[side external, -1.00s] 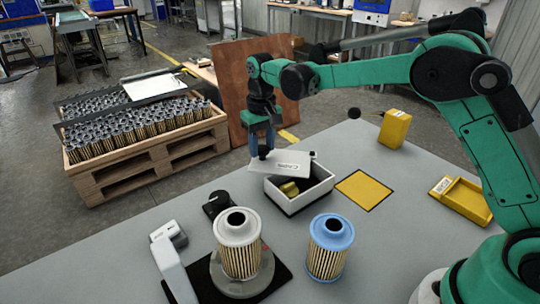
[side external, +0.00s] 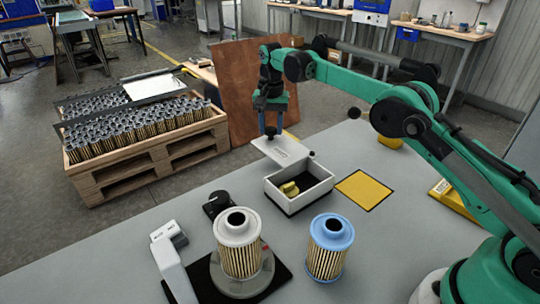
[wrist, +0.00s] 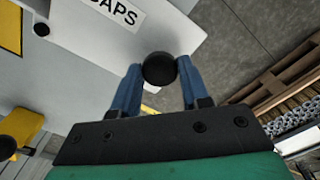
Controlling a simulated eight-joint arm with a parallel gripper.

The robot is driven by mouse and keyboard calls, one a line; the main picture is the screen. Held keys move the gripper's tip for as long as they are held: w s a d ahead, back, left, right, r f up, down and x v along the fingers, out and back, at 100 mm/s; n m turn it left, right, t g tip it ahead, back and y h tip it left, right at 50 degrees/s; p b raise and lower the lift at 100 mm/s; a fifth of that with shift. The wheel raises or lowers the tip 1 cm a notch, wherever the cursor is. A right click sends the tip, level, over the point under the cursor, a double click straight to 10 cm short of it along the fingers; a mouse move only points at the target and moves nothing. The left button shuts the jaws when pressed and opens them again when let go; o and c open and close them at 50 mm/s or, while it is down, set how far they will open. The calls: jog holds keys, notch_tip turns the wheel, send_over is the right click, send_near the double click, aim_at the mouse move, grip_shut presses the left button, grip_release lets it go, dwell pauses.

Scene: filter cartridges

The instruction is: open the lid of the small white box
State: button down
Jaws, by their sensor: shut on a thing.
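The small white box (side external: 312,197) stands open-topped on the grey table, with a yellow item (side external: 289,189) inside. Its white lid (side external: 285,149), printed "CAPS" (wrist: 112,10), is raised and tilted at the box's far side. I cannot tell whether its near edge touches the rim. My gripper (side external: 271,130) is above the lid's far edge. In the wrist view, the blue fingers of my gripper (wrist: 158,75) are shut on a round black knob (wrist: 159,68) at the lid's edge.
A white-topped filter (side external: 238,245) on a round stand and a blue-topped filter (side external: 327,250) stand in front of the box. A yellow square (side external: 363,190) lies to its right. A wooden crate of filters (side external: 140,155) is beyond the table at left.

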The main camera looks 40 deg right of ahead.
jog(key=shift+d, duration=0.2)
dwell(0.4)
jog(key=shift+c, duration=2.1)
grip_release()
jog(key=shift+a, duration=0.15)
